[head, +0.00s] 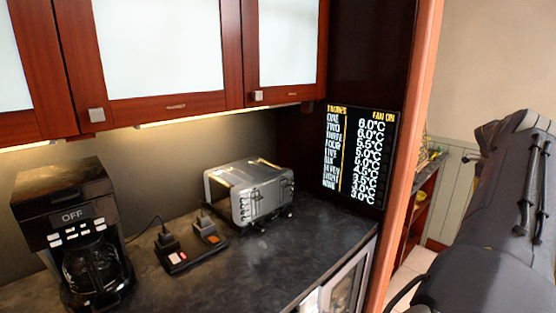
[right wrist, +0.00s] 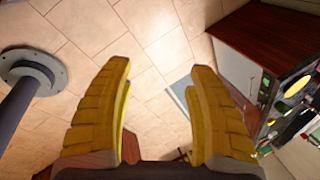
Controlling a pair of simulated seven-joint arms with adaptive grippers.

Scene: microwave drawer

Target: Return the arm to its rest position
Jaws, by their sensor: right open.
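My right gripper (right wrist: 161,72) shows in the right wrist view with its two yellow fingers spread wide apart. Nothing is between them, and tiled floor lies beyond the fingertips. In the head view a dark grey link of my right arm (head: 490,220) stands at the right edge, beside the tall wooden panel; its gripper is out of that picture. My left arm and left gripper show in neither view.
A coffee maker (head: 72,225), a power strip (head: 190,245) and a silver toaster (head: 248,190) stand on the dark counter (head: 310,245). Cabinets (head: 165,50) hang above. In the right wrist view, a grey post base (right wrist: 35,72) and a wood-topped cabinet (right wrist: 265,40) flank open floor.

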